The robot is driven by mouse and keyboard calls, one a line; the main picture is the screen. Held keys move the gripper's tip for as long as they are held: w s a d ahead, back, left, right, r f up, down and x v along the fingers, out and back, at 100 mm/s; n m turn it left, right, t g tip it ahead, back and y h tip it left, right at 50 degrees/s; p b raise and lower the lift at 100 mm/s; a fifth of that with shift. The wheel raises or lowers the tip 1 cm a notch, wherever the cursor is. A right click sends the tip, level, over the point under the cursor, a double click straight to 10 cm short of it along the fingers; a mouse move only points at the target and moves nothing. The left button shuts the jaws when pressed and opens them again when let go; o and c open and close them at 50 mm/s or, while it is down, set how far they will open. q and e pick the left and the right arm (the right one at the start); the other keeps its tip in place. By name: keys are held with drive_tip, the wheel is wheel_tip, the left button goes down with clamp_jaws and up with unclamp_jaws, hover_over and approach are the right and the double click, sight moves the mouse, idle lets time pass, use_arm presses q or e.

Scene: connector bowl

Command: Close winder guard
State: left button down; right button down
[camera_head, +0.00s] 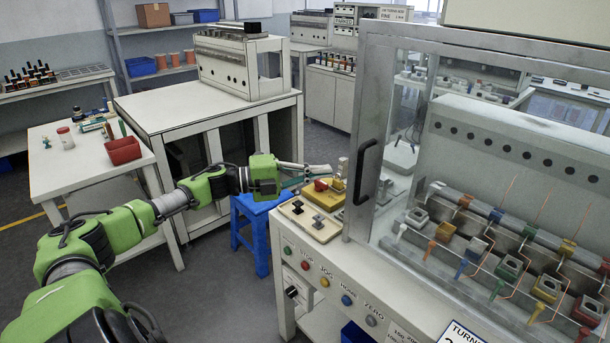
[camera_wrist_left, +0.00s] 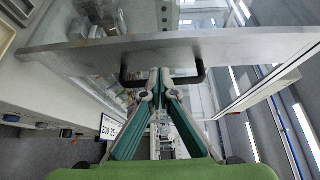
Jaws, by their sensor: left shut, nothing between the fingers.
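The winder guard (camera_head: 371,95) is a grey metal frame with clear panes on the winder at the right of the head view. A black bar handle (camera_head: 366,172) stands on its left upright. The head view does not make clear how far the guard is open. In the left wrist view, the guard's grey frame (camera_wrist_left: 90,54) crosses the picture, with the handle (camera_wrist_left: 199,74) on it. My left gripper (camera_head: 325,170) is shut and empty, left of the handle in the head view. In the wrist view its fingertips (camera_wrist_left: 160,76) overlap the handle's span; contact is unclear.
The winder's front panel carries coloured buttons (camera_head: 325,282). Several coloured winding stations (camera_head: 546,290) fill the winder. A blue stool (camera_head: 258,226) stands left of it.

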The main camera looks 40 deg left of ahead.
use_arm(q)
drive_tip(key=shift+v, duration=2.05)
drive_tip(key=shift+s+d+f, duration=0.1)
drive_tip(key=shift+d, duration=0.05)
